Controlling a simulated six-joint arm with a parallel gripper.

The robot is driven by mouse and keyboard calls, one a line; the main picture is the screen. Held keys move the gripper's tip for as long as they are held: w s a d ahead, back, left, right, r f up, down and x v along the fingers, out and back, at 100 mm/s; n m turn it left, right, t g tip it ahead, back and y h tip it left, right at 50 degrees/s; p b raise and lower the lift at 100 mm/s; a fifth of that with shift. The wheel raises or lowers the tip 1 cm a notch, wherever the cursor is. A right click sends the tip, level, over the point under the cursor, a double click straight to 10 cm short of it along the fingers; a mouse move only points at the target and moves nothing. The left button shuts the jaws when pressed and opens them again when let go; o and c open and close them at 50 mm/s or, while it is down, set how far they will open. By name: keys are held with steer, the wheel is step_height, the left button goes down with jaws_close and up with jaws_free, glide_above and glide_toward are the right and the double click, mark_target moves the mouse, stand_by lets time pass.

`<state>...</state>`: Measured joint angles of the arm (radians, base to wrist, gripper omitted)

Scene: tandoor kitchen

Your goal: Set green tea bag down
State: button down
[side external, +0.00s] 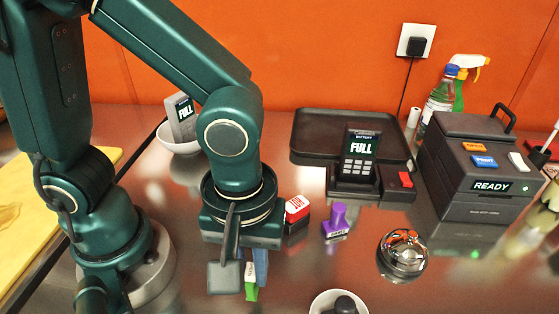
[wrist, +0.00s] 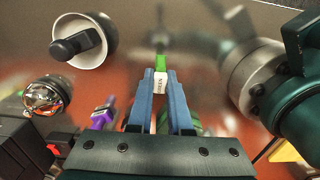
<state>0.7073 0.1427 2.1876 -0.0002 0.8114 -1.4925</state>
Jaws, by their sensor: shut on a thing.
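The green tea bag (side external: 251,290) is a small narrow piece, green at its lower end with a white printed part above. My gripper (side external: 254,268) is shut on it, pointing down over the steel counter left of the front bowl. In the wrist view the green tea bag (wrist: 160,63) sticks out past the two blue fingers of my gripper (wrist: 161,80), its white part pinched between them. Its green end is close to the counter; I cannot tell if it touches.
A purple stamp (side external: 337,220), a red-topped block (side external: 297,208) and a chrome bell (side external: 402,254) stand to the right. A white bowl (side external: 318,304) with a dark object is in front. Behind are a black tray (side external: 302,150) and a dark READY machine (side external: 470,165).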

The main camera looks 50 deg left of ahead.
mark_target(254, 287)
steer(key=shift+d+f, duration=0.1)
steer(key=shift+f, duration=1.95)
steer(key=shift+f, duration=0.1)
steer(key=c, duration=0.8)
jaws_free()
steer(key=shift+c, duration=0.2)
